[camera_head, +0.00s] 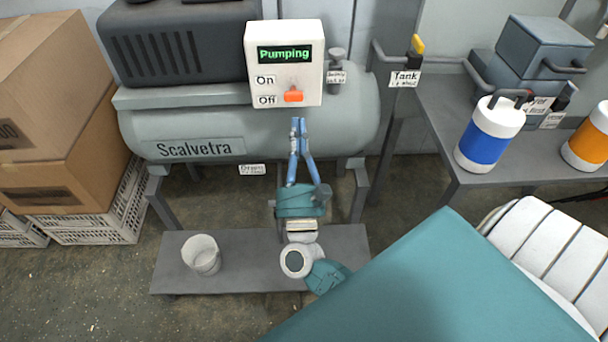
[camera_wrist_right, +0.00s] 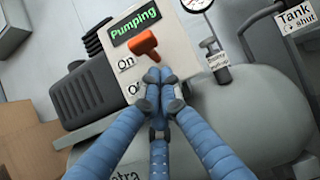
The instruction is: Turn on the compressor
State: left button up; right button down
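The compressor (camera_head: 352,125) is a grey tank labelled Scalvetra with a dark ribbed motor housing on top. Its white control box (camera_head: 309,52) has a green display reading "Pumping", On and Off labels, and an orange switch lever (camera_head: 293,95). The wrist view shows the lever (camera_wrist_right: 145,43) just beyond my fingertips; its exact setting is hard to tell. My right gripper (camera_head: 298,122) has blue fingers, and its tips (camera_wrist_right: 160,76) are together with nothing between them. In the head view it is just below the box, in front of the tank. My left gripper is not in view.
A low grey shelf (camera_head: 225,273) holds a white cup (camera_head: 201,254). Cardboard boxes (camera_head: 50,110) stand left. A bench (camera_head: 445,135) with canisters is at right.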

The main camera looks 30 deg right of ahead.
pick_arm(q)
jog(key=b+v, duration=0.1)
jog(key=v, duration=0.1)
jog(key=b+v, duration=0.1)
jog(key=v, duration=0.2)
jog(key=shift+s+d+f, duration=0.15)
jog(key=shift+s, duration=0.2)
pick_arm(e)
jog(key=f+v, duration=0.1)
jog(key=v, duration=1)
jog(key=shift+w, duration=0.15)
jog(key=shift+w, duration=0.1)
